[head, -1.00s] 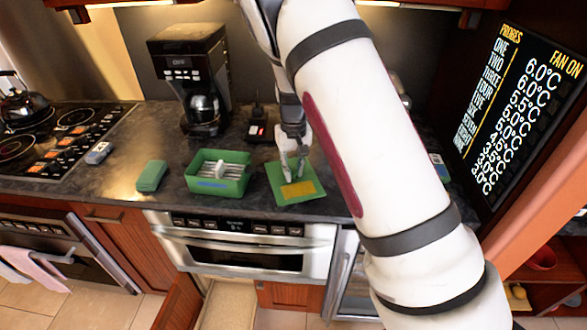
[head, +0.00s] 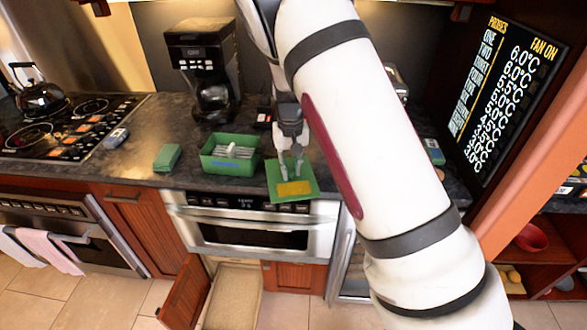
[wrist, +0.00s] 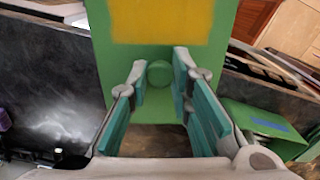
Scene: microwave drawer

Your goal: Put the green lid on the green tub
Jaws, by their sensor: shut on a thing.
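The green lid (head: 309,178) is a flat square with a yellow patch and a round knob. My gripper (head: 291,170) is shut on the lid by its knob, which shows between the fingers in the wrist view (wrist: 159,74). The lid is at the counter's front edge, partly in front of the oven's top. The open green tub (head: 231,161) stands on the counter just left of the lid and apart from it. Pale upright pieces show inside, and a blue label is on its front. Part of the tub also shows at right in the wrist view (wrist: 272,122).
A smaller green box (head: 167,157) sits left of the tub. A black coffee maker (head: 205,70) stands behind the tub. A grey device (head: 116,138) lies near the cooktop (head: 62,128). A cabinet door (head: 187,294) is open below.

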